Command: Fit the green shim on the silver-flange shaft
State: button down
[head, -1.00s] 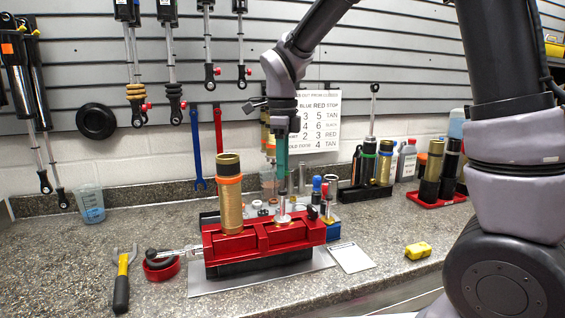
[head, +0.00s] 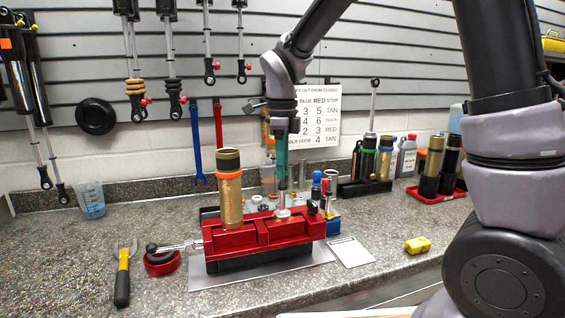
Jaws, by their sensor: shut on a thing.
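A red vise block (head: 255,237) stands on the counter. A silver-flange shaft (head: 283,213) stands upright in its right part, with the pale flange just above the red top. My gripper (head: 283,186) points straight down right over this shaft and covers its upper part. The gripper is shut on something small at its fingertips. The green shim cannot be made out at this size. Whether the held piece touches or surrounds the shaft is too small to tell.
A gold cylinder with an orange ring (head: 229,190) stands upright in the vise's left part, close to my gripper. Small bottles and parts stand behind the vise.

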jog(key=shift+c, duration=1.8)
grip_release()
notch_tip(320, 180, up, 11)
jog(key=shift+f, duration=0.1)
